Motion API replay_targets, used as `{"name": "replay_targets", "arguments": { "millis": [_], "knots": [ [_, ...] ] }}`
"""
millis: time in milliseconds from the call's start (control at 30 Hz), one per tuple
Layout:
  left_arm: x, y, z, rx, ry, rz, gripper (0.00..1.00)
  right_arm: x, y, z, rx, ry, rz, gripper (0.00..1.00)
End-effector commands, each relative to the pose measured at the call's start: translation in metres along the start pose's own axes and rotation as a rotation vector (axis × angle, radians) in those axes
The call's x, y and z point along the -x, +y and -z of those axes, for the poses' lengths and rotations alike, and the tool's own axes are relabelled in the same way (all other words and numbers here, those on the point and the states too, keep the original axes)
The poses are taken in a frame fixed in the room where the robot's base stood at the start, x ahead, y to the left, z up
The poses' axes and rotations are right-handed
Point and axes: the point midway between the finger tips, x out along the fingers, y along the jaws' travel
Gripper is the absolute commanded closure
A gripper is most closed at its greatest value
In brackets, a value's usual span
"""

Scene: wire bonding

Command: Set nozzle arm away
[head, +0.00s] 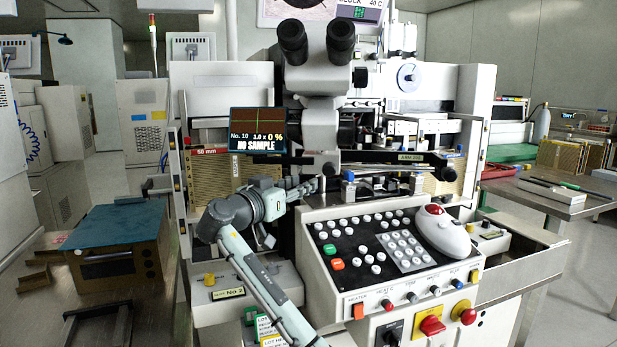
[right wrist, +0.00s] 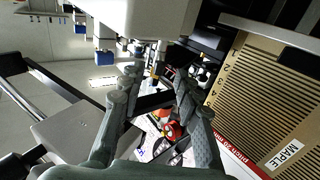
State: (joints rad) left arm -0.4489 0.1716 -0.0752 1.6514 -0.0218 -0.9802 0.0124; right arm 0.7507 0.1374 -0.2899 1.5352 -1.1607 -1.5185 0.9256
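My right gripper (head: 308,187) reaches in from below, in front of the bonding machine, just left of the work area under the microscope. In the right wrist view its two grey fingers (right wrist: 158,84) stand apart with a gap between them; nothing is clearly clasped. A dark horizontal arm labelled with a small yellow tag (head: 410,158) crosses the machine to the right of the gripper; I take it for the nozzle arm, but cannot be sure. In the right wrist view a dark bar and small fittings lie beyond the fingertips. My left gripper is not in view.
The microscope (head: 318,75) hangs above the work area. The keypad console (head: 385,250) stands in front. A gold slotted magazine (head: 232,178) stands left of the gripper; a magazine labelled MAPLE (right wrist: 262,95) is close on the right in the wrist view. The monitor (head: 257,131) is above.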

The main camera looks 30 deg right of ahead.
Motion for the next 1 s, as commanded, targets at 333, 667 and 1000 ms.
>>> {"name": "replay_targets", "arguments": {
  "millis": [333,667,1000],
  "knots": [
    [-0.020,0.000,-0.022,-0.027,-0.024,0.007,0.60,-0.038,0.000,0.001,-0.001,0.000,-0.001,0.67],
    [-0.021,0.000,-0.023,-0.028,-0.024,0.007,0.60,-0.040,0.000,0.000,-0.002,-0.001,0.000,0.75],
    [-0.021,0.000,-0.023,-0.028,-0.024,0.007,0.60,-0.040,0.000,0.000,-0.002,-0.001,-0.001,1.00]
  ]
}}
